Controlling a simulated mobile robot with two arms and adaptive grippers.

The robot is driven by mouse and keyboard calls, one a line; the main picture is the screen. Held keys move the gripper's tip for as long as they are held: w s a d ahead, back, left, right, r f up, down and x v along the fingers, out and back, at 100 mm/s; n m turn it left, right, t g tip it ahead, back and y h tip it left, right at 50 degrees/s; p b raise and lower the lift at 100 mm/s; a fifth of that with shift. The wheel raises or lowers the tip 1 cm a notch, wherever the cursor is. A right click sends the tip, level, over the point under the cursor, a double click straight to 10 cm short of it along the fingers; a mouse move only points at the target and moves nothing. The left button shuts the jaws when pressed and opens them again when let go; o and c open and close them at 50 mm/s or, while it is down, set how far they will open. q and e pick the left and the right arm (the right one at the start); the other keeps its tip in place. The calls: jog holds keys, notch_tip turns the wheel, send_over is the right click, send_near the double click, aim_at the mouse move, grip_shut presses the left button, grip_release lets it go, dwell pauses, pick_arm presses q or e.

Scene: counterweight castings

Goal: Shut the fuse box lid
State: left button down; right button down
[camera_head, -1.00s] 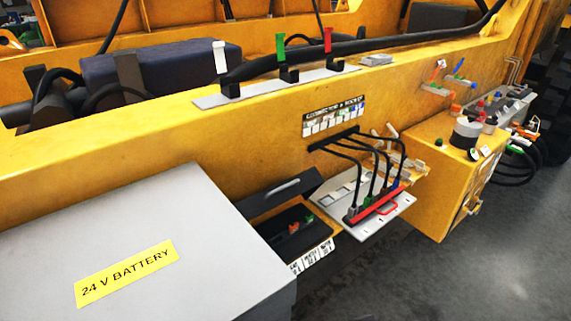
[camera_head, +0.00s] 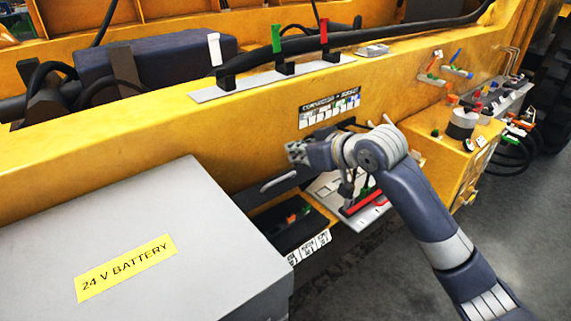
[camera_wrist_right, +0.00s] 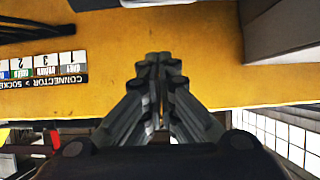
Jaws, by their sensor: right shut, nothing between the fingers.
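The fuse box (camera_head: 293,226) is the black box low on the yellow side wall, right of the battery box, with small green and orange parts inside. Its dark lid (camera_head: 247,197) stands open at the back of the box, with a grey bar handle (camera_head: 279,180) on it. My right gripper (camera_head: 291,152) is shut and empty, above the lid's right part and close to the wall. My wrist hides some of the lid's right end. In the right wrist view the closed fingers (camera_wrist_right: 160,62) show against the yellow wall. My left gripper is not in view.
The grey 24 V battery box (camera_head: 150,240) stands left of the fuse box. A light panel with a red bar (camera_head: 360,201) and cables lies right of it, partly behind my arm. A connector label (camera_head: 330,108) is on the wall above. Yellow cabinet (camera_head: 455,165) stands farther right.

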jog(key=p, duration=0.3)
send_over(283, 178)
jog(key=w+a, duration=0.2)
jog(key=w, duration=0.1)
notch_tip(283, 178, down, 5)
jog(key=shift+a+r, duration=0.1)
jog(key=s+d+f+p, duration=0.2)
jog(key=shift+s+f, duration=0.15)
jog(key=shift+s, duration=0.2)
jog(key=shift+s+d+f, duration=0.1)
jog(key=shift+f, duration=0.1)
